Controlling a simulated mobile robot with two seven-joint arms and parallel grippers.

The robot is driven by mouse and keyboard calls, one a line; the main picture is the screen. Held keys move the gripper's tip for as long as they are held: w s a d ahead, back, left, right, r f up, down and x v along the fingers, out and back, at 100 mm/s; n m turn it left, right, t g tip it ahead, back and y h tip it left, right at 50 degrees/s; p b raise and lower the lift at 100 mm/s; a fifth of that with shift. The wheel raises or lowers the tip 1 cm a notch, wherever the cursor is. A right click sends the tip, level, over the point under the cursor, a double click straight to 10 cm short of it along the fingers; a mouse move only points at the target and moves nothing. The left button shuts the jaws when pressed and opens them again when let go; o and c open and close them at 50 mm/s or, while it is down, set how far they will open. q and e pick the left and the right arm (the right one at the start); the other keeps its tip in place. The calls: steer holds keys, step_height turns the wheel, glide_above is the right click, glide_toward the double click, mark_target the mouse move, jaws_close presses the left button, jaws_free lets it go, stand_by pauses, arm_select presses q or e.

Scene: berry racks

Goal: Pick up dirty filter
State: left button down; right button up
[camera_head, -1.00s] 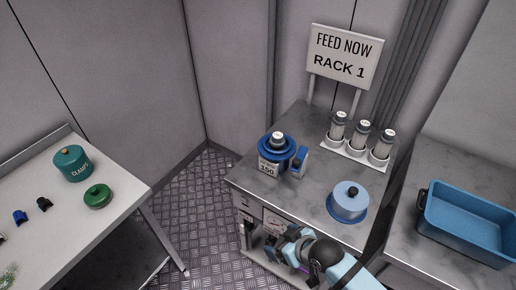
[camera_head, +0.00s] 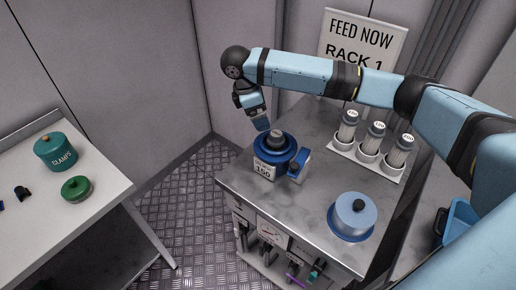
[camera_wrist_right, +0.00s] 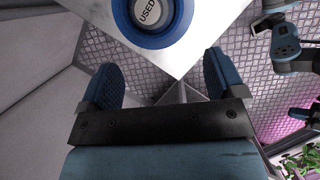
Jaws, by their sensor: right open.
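The dirty filter (camera_head: 277,137) is a grey-capped cylinder upright in a round blue holder (camera_head: 259,155) with a "150" label, on the grey cabinet top. In the right wrist view its cap (camera_wrist_right: 149,12) reads "USED", inside the blue ring (camera_wrist_right: 180,28) at the top edge. My right gripper (camera_head: 262,123) is just beyond and left of the holder, slightly above it. Its two blue fingers are apart with nothing between them (camera_wrist_right: 162,82). The filter lies ahead of the fingertips.
A white rack (camera_head: 372,157) holds three grey-capped filters at the back right. A light-blue lidded pot (camera_head: 352,214) stands at the front right. A small blue block (camera_head: 299,166) is beside the holder. The left table (camera_head: 97,220) bears green containers. The cabinet middle is clear.

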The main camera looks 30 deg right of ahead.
steer(key=d+r, duration=0.1)
steer(key=r, duration=0.1)
glide_above(276, 133)
steer(key=a, duration=0.2)
steer(key=shift+g+h, duration=0.3)
step_height(276, 133, down, 7)
steer(key=shift+w+d+r, duration=0.1)
steer(key=shift+w+a+x, duration=0.1)
steer(key=shift+w+x, duration=0.05)
steer(key=shift+x, duration=1.45)
steer(key=shift+w+a+x, duration=0.1)
steer(key=shift+w+x, duration=0.05)
steer(key=shift+x, duration=1.5)
steer(key=c, duration=1.3)
